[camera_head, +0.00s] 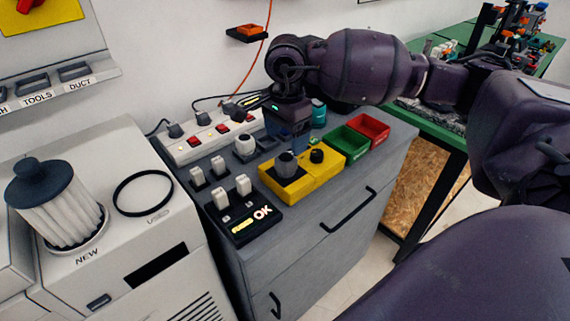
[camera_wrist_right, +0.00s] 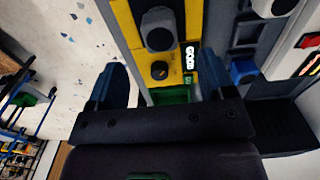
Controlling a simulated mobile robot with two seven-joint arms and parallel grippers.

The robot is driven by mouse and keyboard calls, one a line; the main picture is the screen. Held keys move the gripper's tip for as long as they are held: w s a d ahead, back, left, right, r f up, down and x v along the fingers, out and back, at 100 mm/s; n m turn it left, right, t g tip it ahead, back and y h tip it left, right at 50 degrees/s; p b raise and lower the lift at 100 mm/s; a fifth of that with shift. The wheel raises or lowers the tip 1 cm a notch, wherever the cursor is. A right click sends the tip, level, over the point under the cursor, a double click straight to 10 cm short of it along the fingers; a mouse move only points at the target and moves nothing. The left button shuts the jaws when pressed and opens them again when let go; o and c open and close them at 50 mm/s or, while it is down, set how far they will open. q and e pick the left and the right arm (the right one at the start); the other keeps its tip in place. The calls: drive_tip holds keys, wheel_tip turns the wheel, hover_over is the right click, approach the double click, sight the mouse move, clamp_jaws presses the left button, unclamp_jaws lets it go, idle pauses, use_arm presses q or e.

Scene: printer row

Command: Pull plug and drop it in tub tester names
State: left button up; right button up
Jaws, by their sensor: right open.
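The yellow tester block (camera_head: 303,184) stands on the grey cabinet with a grey plug (camera_head: 286,164) upright in it and a black knob (camera_head: 317,156) beside it. In the right wrist view the grey plug (camera_wrist_right: 160,28) and black knob (camera_wrist_right: 159,70) lie ahead of my fingers. The green tub (camera_head: 348,143) and red tub (camera_head: 368,127) stand right of the tester. My right gripper (camera_head: 288,130) is above the cabinet, behind the tester; in its wrist view the fingers (camera_wrist_right: 162,72) are apart with nothing held. White "GOOD"-like lettering (camera_wrist_right: 190,58) shows near the tester. My left gripper is not visible.
A white power strip (camera_head: 190,152) with red switches and plugs runs along the back. A black panel (camera_head: 245,222) at the front shows "OK", with white plugs nearby. A printer (camera_head: 125,235) with a filter (camera_head: 52,205) stands left. A green table (camera_head: 440,125) lies right.

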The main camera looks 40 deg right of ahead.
sight(286, 157)
wheel_tip(286, 157, down, 7)
drive_tip(key=b, duration=0.2)
drive_tip(key=shift+f+b, duration=0.1)
drive_tip(key=shift+b, duration=0.3)
drive_tip(key=shift+f, duration=0.5)
drive_tip(key=shift+b, duration=0.3)
idle(0.4)
